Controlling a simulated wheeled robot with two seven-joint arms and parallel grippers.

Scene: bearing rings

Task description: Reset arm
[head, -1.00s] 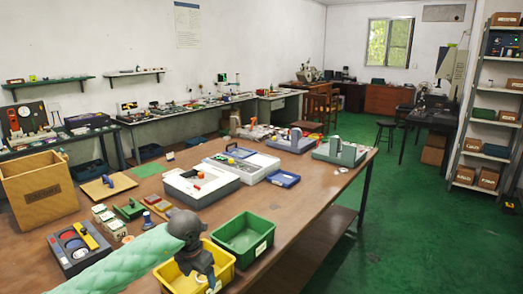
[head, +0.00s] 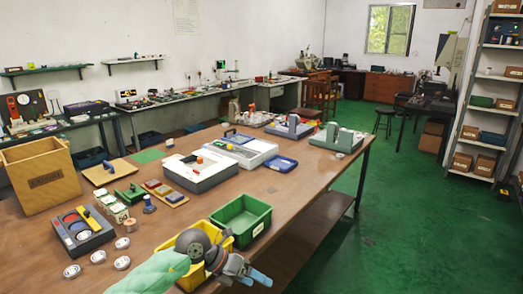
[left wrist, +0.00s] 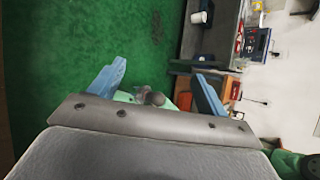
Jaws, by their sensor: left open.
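My left gripper (head: 253,277) is at the bottom of the head view, in front of the yellow bin and by the table's front edge. Its blue fingers point right. In the left wrist view its two blue fingers (left wrist: 160,86) stand wide apart with nothing held between them. Several bearing rings, such as one pale ring (head: 98,257), lie loose on the table at the front left, apart from the gripper.
The yellow bin (head: 190,284) is partly hidden behind my left arm. A green bin (head: 262,209) stands behind it. A grey tray (head: 93,242) with coloured parts and a wooden box (head: 45,180) are at left. Green floor (head: 390,230) is open at right.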

